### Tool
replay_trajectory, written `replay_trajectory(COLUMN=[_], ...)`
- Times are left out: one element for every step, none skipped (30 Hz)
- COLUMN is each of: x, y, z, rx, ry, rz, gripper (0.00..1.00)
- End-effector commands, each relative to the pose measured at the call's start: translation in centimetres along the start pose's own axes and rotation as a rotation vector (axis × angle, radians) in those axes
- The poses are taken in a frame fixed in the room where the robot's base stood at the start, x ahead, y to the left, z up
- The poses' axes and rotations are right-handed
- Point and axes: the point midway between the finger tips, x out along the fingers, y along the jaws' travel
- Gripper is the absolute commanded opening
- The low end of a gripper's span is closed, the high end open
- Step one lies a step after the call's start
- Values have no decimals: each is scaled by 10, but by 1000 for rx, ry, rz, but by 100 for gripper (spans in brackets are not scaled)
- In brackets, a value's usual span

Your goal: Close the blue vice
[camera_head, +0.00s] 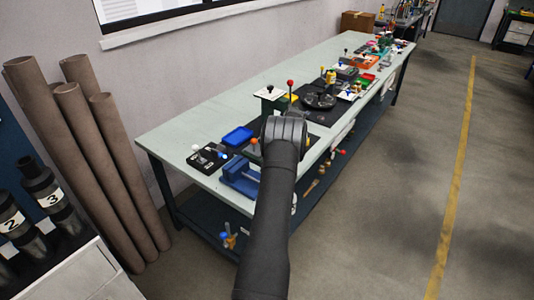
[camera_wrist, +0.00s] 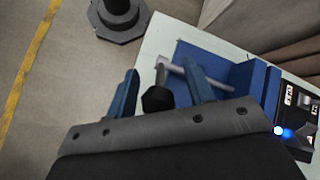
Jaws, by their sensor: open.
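The blue vice (camera_head: 240,176) is at the near end of the long workbench in the head view, partly hidden by my arm. In the wrist view its blue body (camera_wrist: 254,82) lies at the right. Its grey screw and handle bar (camera_wrist: 172,66) stick out toward the left, with a dark knob (camera_wrist: 157,99) at the bar's end. My gripper (camera_wrist: 162,85) is open, its two blue fingers on either side of the handle bar and knob. I cannot tell whether a finger touches them. The vice jaw gap is not clear.
A small black panel (camera_head: 207,158) with coloured knobs and a blue tray (camera_head: 238,136) sit near the vice. Tools and devices crowd the workbench (camera_head: 182,130) farther back. Brown tubes (camera_head: 92,160) lean at the left. The floor (camera_head: 400,180) at right is clear.

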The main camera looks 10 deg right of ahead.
Motion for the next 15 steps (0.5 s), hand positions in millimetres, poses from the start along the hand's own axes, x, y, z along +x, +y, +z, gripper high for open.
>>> replay_trajectory(x=[0, -1, 0, 0, 0, 0, 1, 1, 2, 2, 3, 3, 4, 4, 5], y=[-2, -2, -3, -4, -5, -6, -6, -7, -8, -8, -9, -9, -10, -11, -12], z=[2, 3, 4, 5, 6, 7, 8, 9, 10, 11, 12, 14, 14, 15, 17], rx=[1, 2, 4, 5, 6, 8, 9, 11, 12, 14, 16, 18, 20, 22, 24], ry=[13, 24, 38, 52, 64, 82, 97, 111, 131, 144, 159, 178, 194, 210, 230], rz=[10, 18, 29, 38, 47, 60, 70, 80, 93, 103, 113, 127, 138, 148, 162], gripper=[48, 48, 48, 48, 48, 48, 48, 48, 48, 48, 48, 48, 48, 48, 48])
